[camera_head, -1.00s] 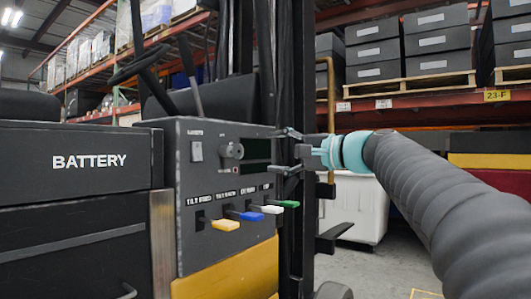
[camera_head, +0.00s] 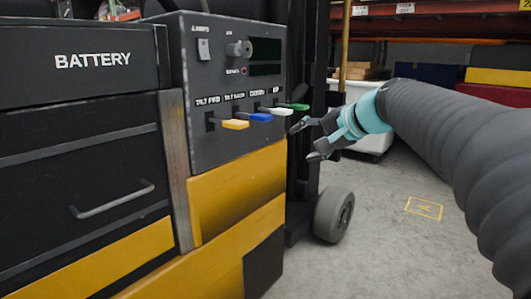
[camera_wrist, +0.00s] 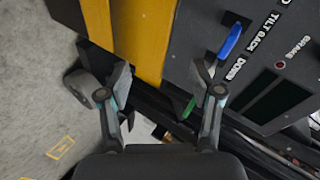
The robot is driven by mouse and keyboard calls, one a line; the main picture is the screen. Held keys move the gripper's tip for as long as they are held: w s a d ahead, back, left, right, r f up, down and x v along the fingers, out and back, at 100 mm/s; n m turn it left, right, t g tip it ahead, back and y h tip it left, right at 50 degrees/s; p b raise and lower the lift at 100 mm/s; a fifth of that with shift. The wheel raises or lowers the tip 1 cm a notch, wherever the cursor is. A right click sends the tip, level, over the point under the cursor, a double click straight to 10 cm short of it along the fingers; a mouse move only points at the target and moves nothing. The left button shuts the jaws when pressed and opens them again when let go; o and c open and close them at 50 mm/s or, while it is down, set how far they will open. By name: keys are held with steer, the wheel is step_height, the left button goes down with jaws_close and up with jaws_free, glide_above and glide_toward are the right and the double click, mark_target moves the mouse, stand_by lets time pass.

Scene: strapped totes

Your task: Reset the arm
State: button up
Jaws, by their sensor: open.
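My gripper (camera_head: 306,141) is open and empty at the right side of the forklift's control panel (camera_head: 215,150). In the head view its fingers point left, just below and right of the green lever (camera_head: 300,106). The white lever (camera_head: 277,112), blue lever (camera_head: 259,117) and yellow lever (camera_head: 235,124) stick out in a row to the left. In the wrist view my gripper (camera_wrist: 163,85) has its fingers spread; the blue lever (camera_wrist: 230,40) shows above the right finger, and the green lever (camera_wrist: 189,107) lies between the fingers, partly hidden. Whether a finger touches a lever I cannot tell.
A black battery box (camera_head: 75,60) with a drawer handle (camera_head: 112,199) stands at left. The yellow forklift body (camera_head: 235,190) and a wheel (camera_head: 333,214) are below the panel. A white bin (camera_head: 362,95) stands behind. The floor (camera_head: 390,240) at right is clear.

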steer(key=s+d+f+n+g+h+p, duration=0.1)
steer(key=s+d+f+n+h+p, duration=0.1)
steer(key=s+f, duration=0.4)
steer(key=s+d+f+n+g+h+p, duration=0.1)
steer(key=s+f, duration=0.5)
steer(key=s, duration=0.7)
steer(key=s+d+f+n+g+h+p, duration=0.1)
steer(key=s+d+f+n+h+p, duration=0.1)
steer(key=s+f, duration=0.4)
steer(key=s+d+n+h, duration=0.1)
steer(key=s+h, duration=0.1)
steer(key=s, duration=0.2)
steer(key=shift+s+f+h+p, duration=0.2)
steer(key=shift+s+h+p, duration=0.1)
steer(key=shift+h+p, duration=0.1)
steer(key=shift+d, duration=0.1)
